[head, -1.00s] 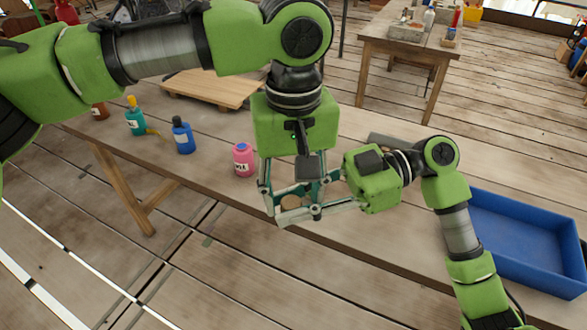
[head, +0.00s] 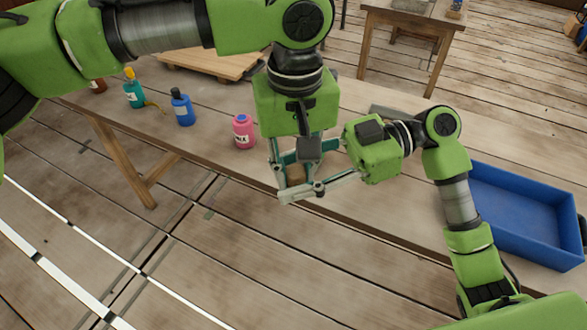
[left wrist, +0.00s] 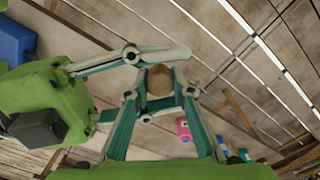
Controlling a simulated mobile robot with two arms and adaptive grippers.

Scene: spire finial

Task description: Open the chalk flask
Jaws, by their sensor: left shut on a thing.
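A small rounded brown thing (head: 296,174), perhaps the chalk flask's top, sits between the fingers of both my grippers. It also shows in the left wrist view (left wrist: 160,80). My left gripper (head: 297,182) points down from above and is shut on it. My right gripper (head: 292,178) reaches in from the right, with one finger on the near side and one on the far side of it. Whether those fingers press on it I cannot tell. The fingers hide the rest of the flask, and no label on it shows.
A pink bottle (head: 244,131) stands on the long wooden table (head: 215,110), left of my grippers. A blue bottle (head: 182,108) and a teal bottle (head: 134,93) stand farther left. A wooden board (head: 208,62) lies behind them. A blue tray (head: 525,215) is at the right.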

